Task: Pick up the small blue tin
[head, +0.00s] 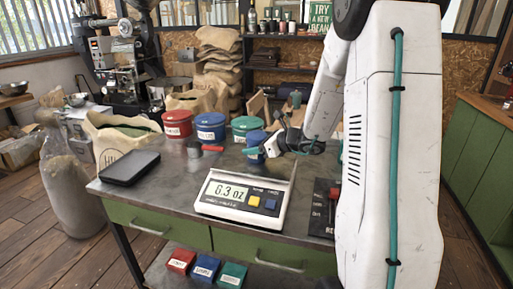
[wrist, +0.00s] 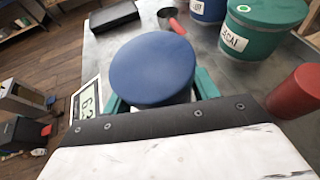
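The small blue tin (head: 255,140) is upright on the far side of the scale in the head view, partly covered by my gripper. In the wrist view its round blue lid (wrist: 152,68) fills the middle and hides much of its body. My gripper (head: 262,149) is at the tin, reaching in from the right. In the wrist view the teal fingers of my gripper (wrist: 163,98) lie on both sides of the tin, close against it. The lid hides the contact, so I cannot tell whether they grip it or whether the tin's base is touching the table.
A scale (head: 243,198) reading 6.3 oz stands in front. Larger red (head: 177,124), blue (head: 210,126) and green (head: 246,127) tins stand behind. A red-handled scoop (head: 206,148) lies left of the tin. A black tray (head: 130,167) is at the table's left.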

